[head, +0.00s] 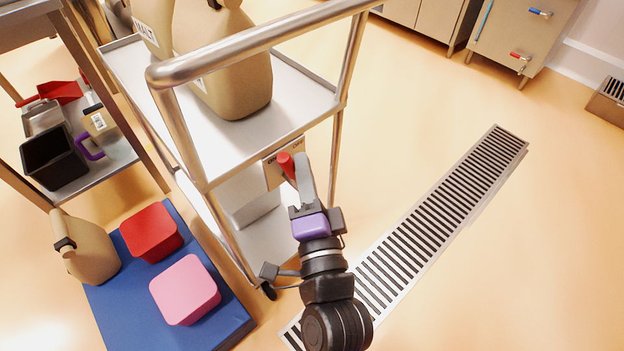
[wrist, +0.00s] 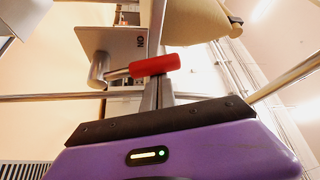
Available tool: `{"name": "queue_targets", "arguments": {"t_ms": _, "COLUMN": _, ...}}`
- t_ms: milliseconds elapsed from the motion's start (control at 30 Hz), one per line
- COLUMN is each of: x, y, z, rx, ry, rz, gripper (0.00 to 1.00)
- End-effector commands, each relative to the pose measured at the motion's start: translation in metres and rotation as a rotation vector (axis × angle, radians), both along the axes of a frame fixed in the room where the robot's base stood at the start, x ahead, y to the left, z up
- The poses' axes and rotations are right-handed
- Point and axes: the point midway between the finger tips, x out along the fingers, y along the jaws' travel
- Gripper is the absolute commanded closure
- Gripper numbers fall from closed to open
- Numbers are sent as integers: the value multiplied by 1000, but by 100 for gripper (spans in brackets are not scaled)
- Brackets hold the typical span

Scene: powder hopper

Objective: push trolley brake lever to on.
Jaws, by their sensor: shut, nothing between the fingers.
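The brake lever's red grip (head: 286,163) shows at the front end of the steel trolley (head: 236,125), just left of my fingers. In the wrist view the red grip (wrist: 155,64) lies roughly sideways, on a metal arm from a round pivot (wrist: 98,71). Behind it is a label plate (wrist: 112,42) reading "ON" at its right edge. The plate (head: 268,172) is partly hidden in the head view. My gripper (head: 302,160) is shut and empty, its fingers close beside the grip. In the wrist view the grip crosses in front of the fingers (wrist: 157,92); I cannot tell whether they touch.
Tan jugs (head: 228,75) stand on the trolley's top shelf, under its curved handle (head: 260,38). A blue platform (head: 205,270) with a red tub, a pink tub and a tan jug is at lower left. A floor drain (head: 420,225) and open floor lie to the right.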

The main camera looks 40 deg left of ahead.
Motion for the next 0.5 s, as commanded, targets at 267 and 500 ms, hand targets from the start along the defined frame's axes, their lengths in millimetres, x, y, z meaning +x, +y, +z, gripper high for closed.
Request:
{"name": "queue_targets", "arguments": {"t_ms": 267, "x": -13, "y": 1, "z": -8, "rx": -11, "ry": -145, "rz": 1, "gripper": 100}}
{"name": "queue_targets", "arguments": {"t_ms": 500, "x": -19, "y": 1, "z": -8, "rx": -17, "ry": -210, "rz": 0, "gripper": 100}}
